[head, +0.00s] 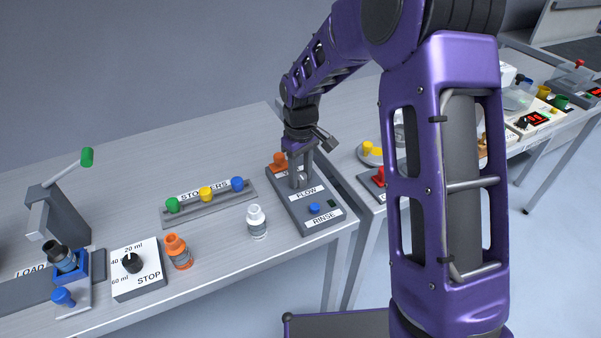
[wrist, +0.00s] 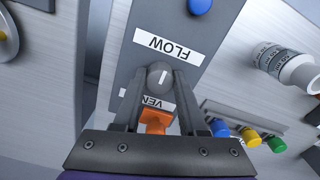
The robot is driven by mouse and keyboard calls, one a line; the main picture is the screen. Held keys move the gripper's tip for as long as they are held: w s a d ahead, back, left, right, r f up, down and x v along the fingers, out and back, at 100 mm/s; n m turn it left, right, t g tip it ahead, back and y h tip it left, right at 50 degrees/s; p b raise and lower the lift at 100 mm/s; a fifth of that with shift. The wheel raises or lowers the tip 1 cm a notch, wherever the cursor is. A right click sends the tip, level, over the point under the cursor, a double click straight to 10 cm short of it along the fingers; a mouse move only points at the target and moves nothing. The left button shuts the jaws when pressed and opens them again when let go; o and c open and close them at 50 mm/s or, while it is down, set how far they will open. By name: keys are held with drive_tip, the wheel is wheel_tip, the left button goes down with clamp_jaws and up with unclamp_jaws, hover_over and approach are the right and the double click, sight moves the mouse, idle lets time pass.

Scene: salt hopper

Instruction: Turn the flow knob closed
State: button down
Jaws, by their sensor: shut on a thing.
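The flow knob (wrist: 159,76) is a round grey knob with a white pointer line, on a dark grey panel (wrist: 148,18). In the head view my gripper (head: 299,172) reaches down onto the panel from above, and the fingers mostly hide the knob.
An orange valve handle (head: 280,159) stands behind my gripper on the same panel. A blue RINSE button (head: 314,208) is in front. A white bottle (head: 257,221) and a rack of coloured stoppers (head: 207,197) stand to the left. A STOP dial box (head: 137,268) is further left.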

sight(300, 175)
drive_tip(key=shift+c, duration=2.3)
unclamp_jaws()
wheel_tip(300, 175, up, 18)
drive_tip(key=p, duration=0.1)
drive_tip(key=shift+f+p, duration=0.25)
drive_tip(key=shift+p, duration=0.15)
drive_tip(key=shift+a, duration=0.1)
